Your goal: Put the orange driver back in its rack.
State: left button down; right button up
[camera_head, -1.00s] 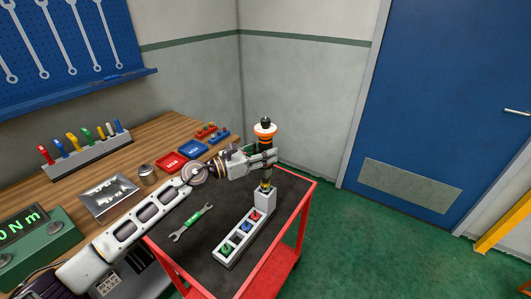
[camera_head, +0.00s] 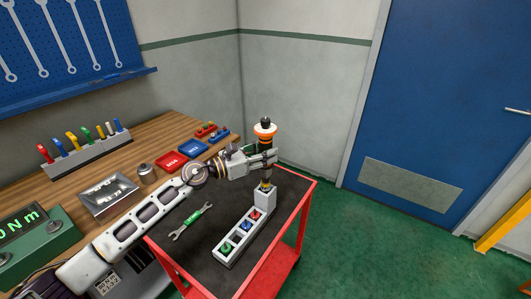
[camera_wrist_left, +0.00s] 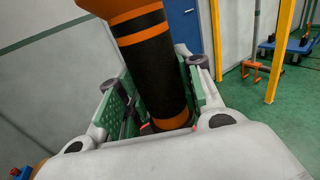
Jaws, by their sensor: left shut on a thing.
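The orange driver (camera_head: 265,140) has a black body with orange bands and stands upright over the tall end block of a grey-white rack (camera_head: 236,238) on the red cart. Its lower end meets the top of that block; I cannot tell how deep it sits. My left gripper (camera_head: 266,160) is shut around the driver's body, above the block. In the left wrist view the driver (camera_wrist_left: 155,75) runs between the green-padded fingers (camera_wrist_left: 160,112), and its lower end is hidden. My right gripper is not in view.
The cart's dark top (camera_head: 196,247) also holds a green-handled wrench (camera_head: 192,222). Small coloured pieces sit in the rack's lower slots. The wooden bench at the left carries a tool holder (camera_head: 90,157), red and blue trays and a metal box (camera_head: 108,196).

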pick_arm(q)
jog(key=shift+f, duration=0.1)
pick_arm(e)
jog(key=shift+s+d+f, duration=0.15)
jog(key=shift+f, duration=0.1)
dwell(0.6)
pick_arm(q)
jog(key=shift+f, duration=0.1)
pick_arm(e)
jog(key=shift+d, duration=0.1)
pick_arm(q)
jog(key=shift+b, duration=0.3)
jog(key=shift+f, duration=0.15)
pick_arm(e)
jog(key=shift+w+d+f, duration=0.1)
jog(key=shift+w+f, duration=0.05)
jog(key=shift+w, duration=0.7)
pick_arm(q)
jog(key=shift+f, duration=0.15)
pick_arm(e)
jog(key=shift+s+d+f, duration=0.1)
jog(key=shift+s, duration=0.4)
pick_arm(q)
jog(key=shift+f+b, duration=0.1)
jog(key=shift+b, duration=0.25)
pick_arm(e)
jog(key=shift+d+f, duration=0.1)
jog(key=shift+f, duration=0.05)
